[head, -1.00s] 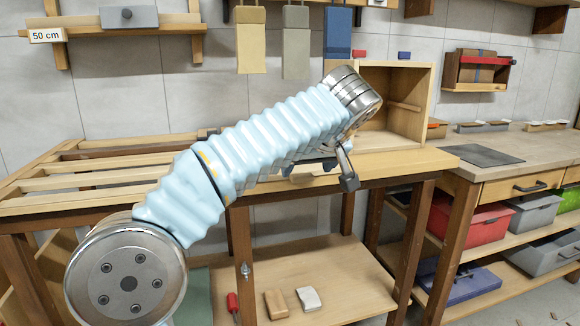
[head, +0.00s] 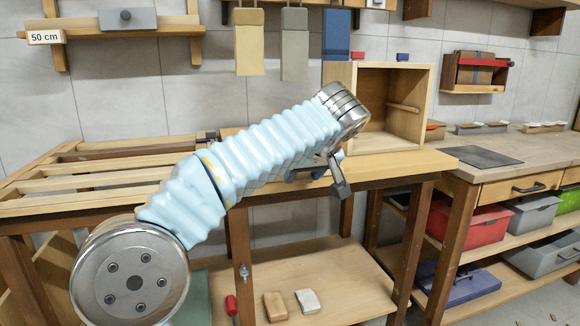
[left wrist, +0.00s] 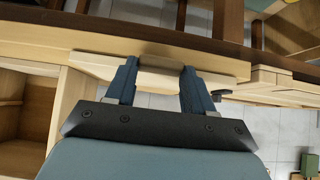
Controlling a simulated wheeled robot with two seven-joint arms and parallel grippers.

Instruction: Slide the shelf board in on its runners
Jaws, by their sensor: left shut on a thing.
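The open wooden cabinet (head: 425,110) stands on the bench at the centre right, its front open. One pale runner (head: 403,107) shows on its inner right wall. My left gripper (left wrist: 158,66) shows in the left wrist view, its two blue fingers shut on a pale wooden piece (left wrist: 160,80), which looks like the shelf board seen nearly edge-on. In the head view, my left arm hides the held piece and most of the gripper, in front of and to the left of the cabinet. The cabinet's left inner side is partly covered. My right gripper is not in view.
The bench top (head: 400,160) is bare in front of the cabinet. A slatted wooden rack (head: 80,185) lies left of it. A second worktop (head: 540,145) with a dark mat (head: 480,154) stands at the right. A lower shelf (head: 340,285) holds small blocks.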

